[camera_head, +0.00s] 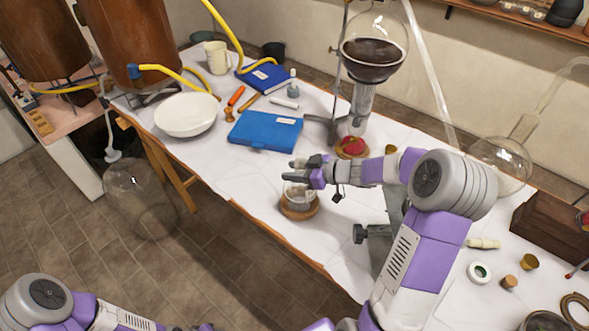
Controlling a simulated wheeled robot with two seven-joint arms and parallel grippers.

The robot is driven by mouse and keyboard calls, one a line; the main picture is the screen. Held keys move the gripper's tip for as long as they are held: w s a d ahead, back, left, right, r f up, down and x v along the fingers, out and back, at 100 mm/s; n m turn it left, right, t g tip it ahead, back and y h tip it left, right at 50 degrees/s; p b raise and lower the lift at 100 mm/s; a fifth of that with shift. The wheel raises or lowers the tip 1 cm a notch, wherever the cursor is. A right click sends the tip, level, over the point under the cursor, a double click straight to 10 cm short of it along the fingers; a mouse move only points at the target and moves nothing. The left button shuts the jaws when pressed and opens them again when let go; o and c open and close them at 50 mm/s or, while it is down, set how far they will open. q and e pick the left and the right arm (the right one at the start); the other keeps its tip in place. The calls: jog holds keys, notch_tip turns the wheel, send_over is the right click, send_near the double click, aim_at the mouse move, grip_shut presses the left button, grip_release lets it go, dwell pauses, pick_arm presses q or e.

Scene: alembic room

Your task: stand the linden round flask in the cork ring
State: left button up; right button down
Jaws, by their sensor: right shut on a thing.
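The round flask (299,194), small and of clear glass, is at the front edge of the white table. My right gripper (299,170) is shut on the flask's upper part, reaching in from the right. The brown cork ring (298,213) lies directly under the flask, and the flask's bottom overlaps it in the picture. I cannot tell whether the flask rests in the ring or hangs just above it. The gripper hides the flask's neck. My left arm is low at the bottom left; only a small part of its gripper end (205,327) shows, cut by the edge.
A blue case (265,131) and a white bowl (186,114) lie left of the flask. Behind my gripper stands a tall glass apparatus (373,55) with dark liquid, near a red object (352,145). A metal stand (388,235) is close to the right. The table's front edge is near.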

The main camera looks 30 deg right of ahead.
aim_at(301, 155)
jog(key=shift+f, duration=1.2)
dwell(2.0)
jog(key=shift+f, duration=0.25)
dwell(0.8)
jog(key=shift+p, duration=0.45)
dwell(0.5)
jog(key=shift+f, duration=0.3)
dwell(0.7)
jog(key=c, duration=0.5)
grip_release()
jog(key=shift+c, duration=0.2)
notch_tip(301, 155, up, 10)
jog(key=p, duration=0.4)
